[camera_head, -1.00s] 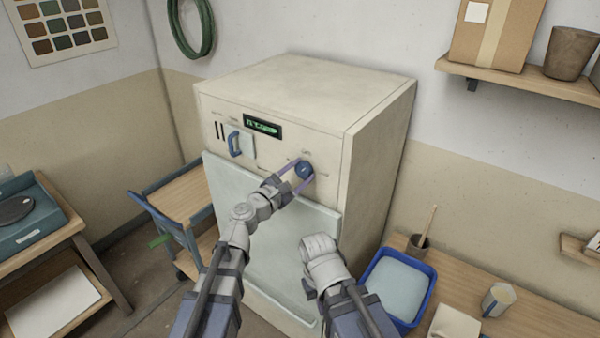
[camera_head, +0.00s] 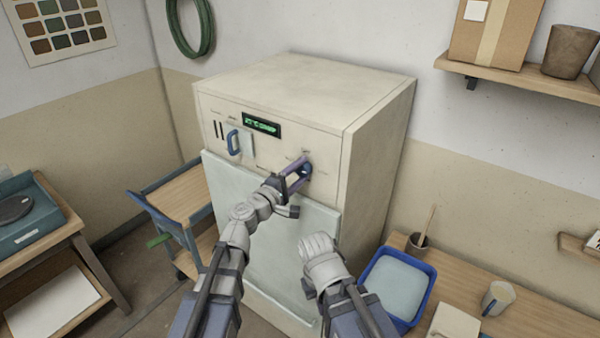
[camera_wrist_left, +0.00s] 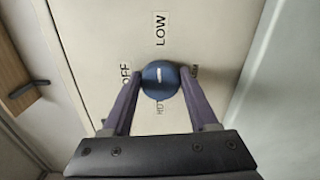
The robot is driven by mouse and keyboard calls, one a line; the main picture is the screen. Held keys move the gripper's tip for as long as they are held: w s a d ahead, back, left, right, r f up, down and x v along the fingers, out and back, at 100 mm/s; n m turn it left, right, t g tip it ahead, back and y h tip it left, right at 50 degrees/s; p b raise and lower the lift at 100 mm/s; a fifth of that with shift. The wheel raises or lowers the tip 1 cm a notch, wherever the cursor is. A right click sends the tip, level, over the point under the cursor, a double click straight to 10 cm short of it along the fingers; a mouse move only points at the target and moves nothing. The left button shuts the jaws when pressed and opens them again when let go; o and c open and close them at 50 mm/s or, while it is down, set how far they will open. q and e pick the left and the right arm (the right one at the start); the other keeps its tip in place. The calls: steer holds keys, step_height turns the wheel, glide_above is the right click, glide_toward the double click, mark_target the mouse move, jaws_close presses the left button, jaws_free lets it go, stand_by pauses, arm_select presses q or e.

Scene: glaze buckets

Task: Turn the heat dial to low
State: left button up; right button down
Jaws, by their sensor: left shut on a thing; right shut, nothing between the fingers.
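The heat dial (camera_head: 307,170) is a round blue knob on the cream kiln's front panel. In the left wrist view the dial (camera_wrist_left: 160,82) sits between the fingertips of my left gripper (camera_wrist_left: 161,86), which touch it from both sides. Its white mark points up the picture, towards the LOW label (camera_wrist_left: 160,28). The OFF label (camera_wrist_left: 125,78) is at left; other labels are partly hidden. In the head view my left gripper (camera_head: 306,171) covers part of the dial. My right gripper (camera_head: 309,288) is low in front of the door, shut and empty, mostly hidden by its wrist.
The kiln panel has a lit green display (camera_head: 262,126) and a blue handle (camera_head: 233,143) left of the dial. A pale door (camera_head: 270,235) lies below. A blue tray (camera_head: 398,290) stands on the bench at right; a cart (camera_head: 185,195) stands at left.

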arm_select(q)
steer(key=shift+s+m, duration=0.1)
steer(key=shift+m, duration=0.5)
steer(key=o, duration=1.4)
steer(key=shift+c, duration=0.2)
